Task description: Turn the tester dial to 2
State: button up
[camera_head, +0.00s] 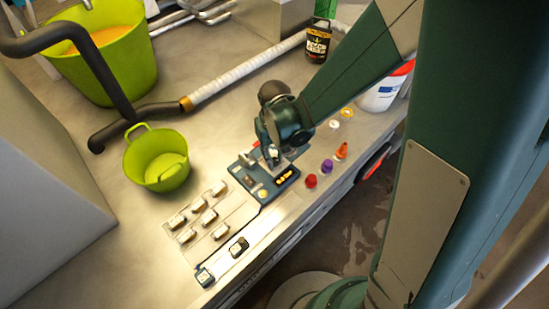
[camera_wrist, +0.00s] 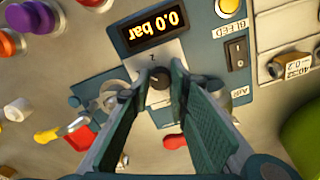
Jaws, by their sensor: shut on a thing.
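The tester (camera_head: 248,180) is a dark blue box near the front edge of the bench, with a lit display (camera_head: 287,178). In the wrist view the tester panel (camera_wrist: 200,20) is upside down and its display (camera_wrist: 156,31) reads 0.0 bar. The dial (camera_wrist: 159,77) is a small dark knob on a pale plate below the display. My gripper (camera_wrist: 160,84) is shut on the dial, one finger on each side. A small mark, seemingly a 2, shows on the plate above the dial. The fingers hide most other marks, and I cannot tell where the dial points.
Red (camera_head: 311,181), purple (camera_head: 327,166) and orange (camera_head: 341,151) caps stand right of the tester. Several small fittings (camera_head: 198,205) lie to its left. A green bucket (camera_head: 150,184) and a wrapped hose (camera_head: 245,70) are behind. A yellow button (camera_wrist: 229,6) and a rocker switch (camera_wrist: 236,50) sit close to the dial.

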jog(key=m, duration=0.3)
jog(key=shift+m, duration=0.4)
jog(key=shift+m+b, duration=0.45)
jog(key=shift+m, duration=1.35)
jog(key=o, duration=0.9)
jog(key=shift+r, duration=0.2)
jog(key=shift+r, duration=5.85)
